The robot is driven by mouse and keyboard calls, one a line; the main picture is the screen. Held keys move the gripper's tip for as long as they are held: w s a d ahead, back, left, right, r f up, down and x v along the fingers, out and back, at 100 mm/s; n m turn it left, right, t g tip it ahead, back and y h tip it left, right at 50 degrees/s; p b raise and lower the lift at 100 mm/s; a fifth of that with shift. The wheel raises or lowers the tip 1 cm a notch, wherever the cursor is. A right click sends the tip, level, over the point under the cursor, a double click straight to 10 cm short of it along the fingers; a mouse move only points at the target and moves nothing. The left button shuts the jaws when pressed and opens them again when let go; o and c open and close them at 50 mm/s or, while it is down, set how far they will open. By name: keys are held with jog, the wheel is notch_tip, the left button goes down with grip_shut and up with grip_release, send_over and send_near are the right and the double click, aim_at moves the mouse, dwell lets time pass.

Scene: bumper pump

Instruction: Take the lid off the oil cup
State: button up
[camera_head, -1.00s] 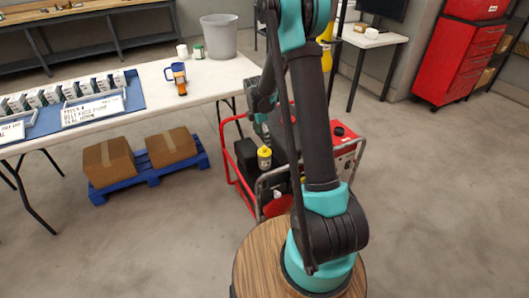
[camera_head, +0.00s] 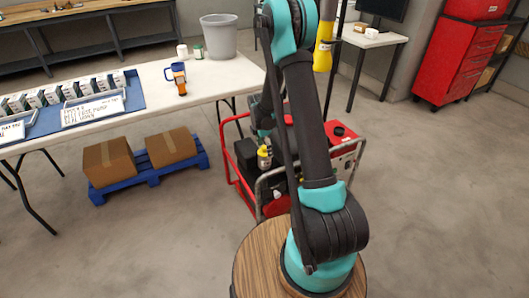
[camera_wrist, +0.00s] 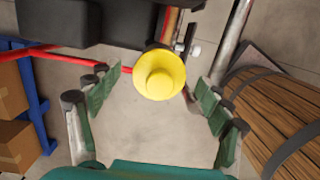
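The oil cup's yellow lid (camera_wrist: 160,74) shows in the wrist view, round with a raised knob. It lies between the spread fingers of my gripper (camera_wrist: 156,82), with gaps on both sides. My gripper is open and empty. In the head view the small yellow lid (camera_head: 264,151) tops the oil cup (camera_head: 264,163) on the red-framed machine (camera_head: 228,158). My arm hides my gripper in that view. The cup's body is hidden under the lid in the wrist view.
Dark machine parts (camera_wrist: 120,20) and a red frame tube (camera_wrist: 65,57) lie near the fingers. A round wooden top (camera_head: 255,262) is under my arm base. Floor is clear at right.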

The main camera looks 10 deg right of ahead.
jog(key=c, duration=0.9)
jog(key=shift+o, duration=0.2)
